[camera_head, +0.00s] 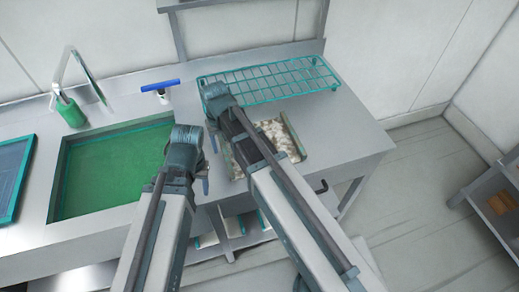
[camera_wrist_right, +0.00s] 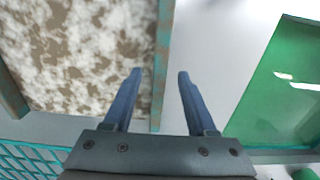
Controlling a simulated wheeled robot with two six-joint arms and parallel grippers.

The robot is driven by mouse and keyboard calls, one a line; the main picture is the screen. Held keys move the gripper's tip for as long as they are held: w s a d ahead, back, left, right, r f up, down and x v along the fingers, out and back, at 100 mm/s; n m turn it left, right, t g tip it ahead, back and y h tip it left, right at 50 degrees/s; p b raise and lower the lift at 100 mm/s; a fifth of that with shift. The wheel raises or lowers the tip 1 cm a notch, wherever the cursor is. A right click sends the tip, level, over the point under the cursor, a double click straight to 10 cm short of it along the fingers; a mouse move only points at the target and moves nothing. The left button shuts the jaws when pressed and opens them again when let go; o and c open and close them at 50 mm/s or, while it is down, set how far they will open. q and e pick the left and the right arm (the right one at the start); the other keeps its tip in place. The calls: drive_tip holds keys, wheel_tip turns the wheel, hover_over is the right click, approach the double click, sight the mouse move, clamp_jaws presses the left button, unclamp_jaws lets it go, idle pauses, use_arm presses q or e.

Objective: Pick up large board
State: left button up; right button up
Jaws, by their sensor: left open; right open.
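A flat board with a mottled brown-and-white face and teal side edges (camera_head: 284,137) lies on the steel counter, partly hidden behind my right arm. I take it for the large board. In the right wrist view the board (camera_wrist_right: 75,50) fills the upper left. My right gripper (camera_wrist_right: 159,72) is open and empty there, its fingertips on either side of the board's teal edge in the picture. I cannot tell their height above it. My right gripper also shows in the head view (camera_head: 211,137). My left gripper (camera_head: 204,182) is open, lower and left of the board.
A teal wire rack (camera_head: 270,80) stands behind the board. A green sink (camera_head: 110,175) with a tap is on the left, and a blue-handled tool (camera_head: 160,87) lies behind it. A teal-rimmed blue panel (camera_head: 12,180) is at far left. The counter right of the board is clear.

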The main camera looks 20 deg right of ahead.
use_arm(q)
drive_tip(key=shift+f, duration=0.6)
use_arm(e)
drive_tip(key=shift+f, duration=0.55)
use_arm(q)
drive_tip(key=shift+r, duration=0.1)
use_arm(e)
drive_tip(key=shift+r, duration=0.1)
clamp_jaws()
use_arm(q)
drive_tip(key=shift+r, duration=0.2)
use_arm(e)
drive_tip(key=shift+r, duration=0.15)
